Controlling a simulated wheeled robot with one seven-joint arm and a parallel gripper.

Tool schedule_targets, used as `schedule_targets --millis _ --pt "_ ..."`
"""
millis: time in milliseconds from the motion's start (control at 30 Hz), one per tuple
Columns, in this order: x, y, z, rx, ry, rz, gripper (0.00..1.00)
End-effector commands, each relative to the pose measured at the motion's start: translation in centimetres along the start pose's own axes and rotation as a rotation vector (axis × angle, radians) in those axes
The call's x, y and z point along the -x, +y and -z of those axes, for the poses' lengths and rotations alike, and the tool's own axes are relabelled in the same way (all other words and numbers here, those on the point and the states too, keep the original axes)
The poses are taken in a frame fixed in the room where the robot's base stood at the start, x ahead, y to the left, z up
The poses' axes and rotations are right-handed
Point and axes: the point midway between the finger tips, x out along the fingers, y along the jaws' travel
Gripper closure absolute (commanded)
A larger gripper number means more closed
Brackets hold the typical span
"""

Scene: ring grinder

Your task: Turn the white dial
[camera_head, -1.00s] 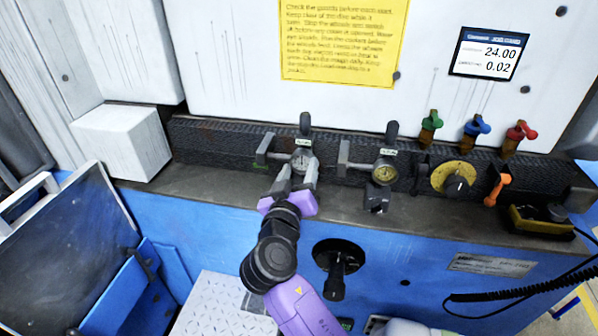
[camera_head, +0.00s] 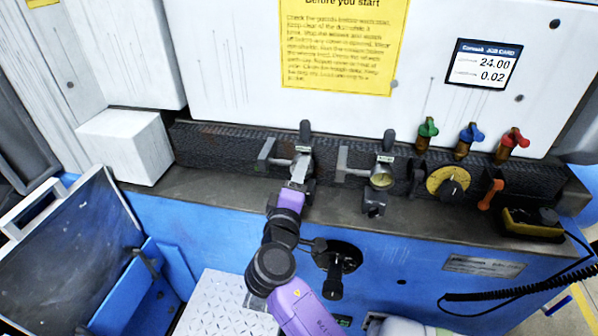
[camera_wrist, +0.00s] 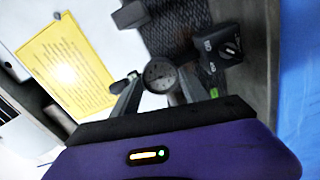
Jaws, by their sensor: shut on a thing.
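The white dial (camera_head: 304,160) is a small round gauge with a pale face, on a metal fixture along the dark textured strip of the machine. My gripper (camera_head: 299,172) is at it, seen nearly edge-on, and covers part of it. In the wrist view the dial (camera_wrist: 160,75) sits between the two fingertips of my gripper (camera_wrist: 158,84), which are shut on its rim. Its markings are too small to read.
A similar gauge with a yellowish face (camera_head: 381,180) stands to the right. A white block (camera_head: 126,148) stands left.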

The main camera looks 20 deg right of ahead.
Motion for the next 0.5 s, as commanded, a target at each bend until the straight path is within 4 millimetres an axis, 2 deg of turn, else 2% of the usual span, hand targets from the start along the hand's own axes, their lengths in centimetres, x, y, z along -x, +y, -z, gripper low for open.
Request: schedule_targets --millis 200,500 --pt "0.05 0.16 0.15 0.160 0.003 0.001 0.88" --pt "0.06 0.00 0.14 0.291 0.004 0.001 0.88"
